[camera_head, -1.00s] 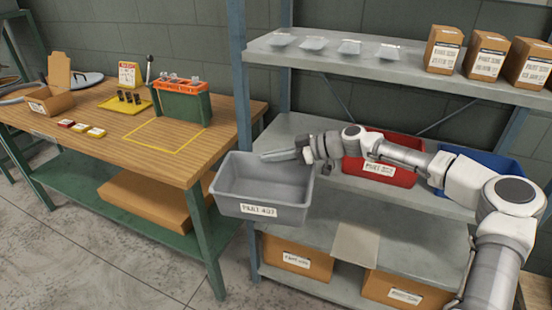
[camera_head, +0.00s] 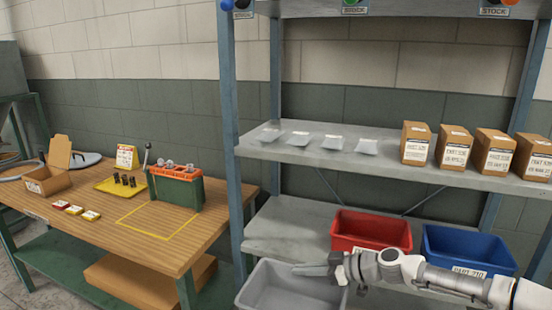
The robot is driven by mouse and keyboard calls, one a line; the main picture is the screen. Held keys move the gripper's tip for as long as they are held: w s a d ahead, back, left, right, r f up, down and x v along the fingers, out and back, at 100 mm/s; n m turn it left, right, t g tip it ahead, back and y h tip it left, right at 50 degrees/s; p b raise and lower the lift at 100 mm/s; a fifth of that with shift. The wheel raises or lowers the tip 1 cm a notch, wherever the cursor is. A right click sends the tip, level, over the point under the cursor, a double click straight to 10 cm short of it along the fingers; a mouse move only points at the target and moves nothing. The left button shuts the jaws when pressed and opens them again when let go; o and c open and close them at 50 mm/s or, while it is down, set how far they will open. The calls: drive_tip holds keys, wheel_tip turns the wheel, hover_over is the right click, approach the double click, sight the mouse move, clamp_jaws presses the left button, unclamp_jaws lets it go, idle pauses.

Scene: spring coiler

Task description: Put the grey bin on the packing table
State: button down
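The grey bin (camera_head: 262,291) is at the bottom of the view, in front of the shelf rack, with its lower part cut off by the picture edge. My gripper (camera_head: 326,270) is at the bin's right rim, its fingers reaching over the rim. The bin appears held in the air, as nothing shows under it. The fingertips' grip on the rim is small in view. The wooden packing table (camera_head: 120,232) stands at the left, with a yellow outlined rectangle (camera_head: 160,222) on its top. That rectangle is empty.
A green and orange tool box (camera_head: 175,188), a yellow tray (camera_head: 122,184) and an open carton (camera_head: 50,177) stand on the table. The blue rack post (camera_head: 232,150) stands between table and shelves. A red bin (camera_head: 370,232) and a blue bin (camera_head: 468,250) sit on the shelf.

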drive_tip(key=s+d+r+m+t+h+p, duration=0.1)
drive_tip(key=s+d+r+m+t+p, duration=0.1)
drive_tip(key=s+d+p, duration=0.35)
wheel_tip(320, 180, up, 10)
drive_tip(key=r+m+t+h+b, duration=0.1)
drive_tip(key=m+t+h+b, duration=0.1)
drive_tip(key=m+t+h, duration=0.5)
hover_over(335, 289)
drive_tip(key=s+a, duration=0.1)
drive_tip(key=s, duration=0.1)
drive_tip(key=shift+f+m+g+h, duration=0.25)
drive_tip(key=shift+m+g+h, duration=0.05)
drive_tip(key=shift+m+g, duration=0.2)
drive_tip(key=shift+d, duration=0.15)
